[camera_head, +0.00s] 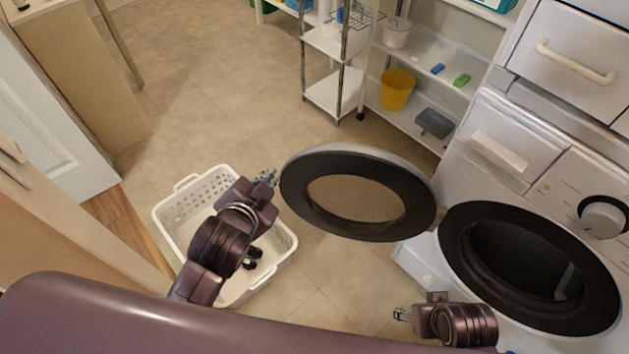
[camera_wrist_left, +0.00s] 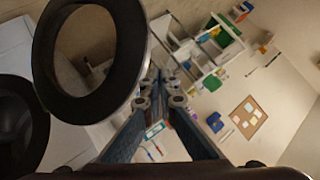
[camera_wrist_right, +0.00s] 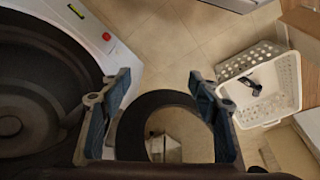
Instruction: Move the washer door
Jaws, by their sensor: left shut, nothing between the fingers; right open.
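The washer door (camera_head: 302,213), a black ring with a pale rim and see-through middle, stands swung open to the left of the white washer (camera_head: 459,155). The dark round drum opening (camera_head: 525,265) is uncovered. My left gripper (camera_head: 268,177) is shut and empty, just left of the door's outer edge; whether it touches cannot be told. In the left wrist view the door (camera_wrist_left: 122,60) is beside the closed fingers (camera_wrist_left: 160,82). My right gripper (camera_head: 402,314) is open and empty, low in front of the washer. In the right wrist view the door (camera_wrist_right: 132,122) shows between its fingers (camera_wrist_right: 158,75).
A white laundry basket (camera_head: 187,181) with dark items inside stands on the floor beneath my left arm. A shelf unit (camera_head: 417,52) with a yellow bucket (camera_head: 397,90) stands behind. Tiled floor (camera_head: 230,100) is clear between them.

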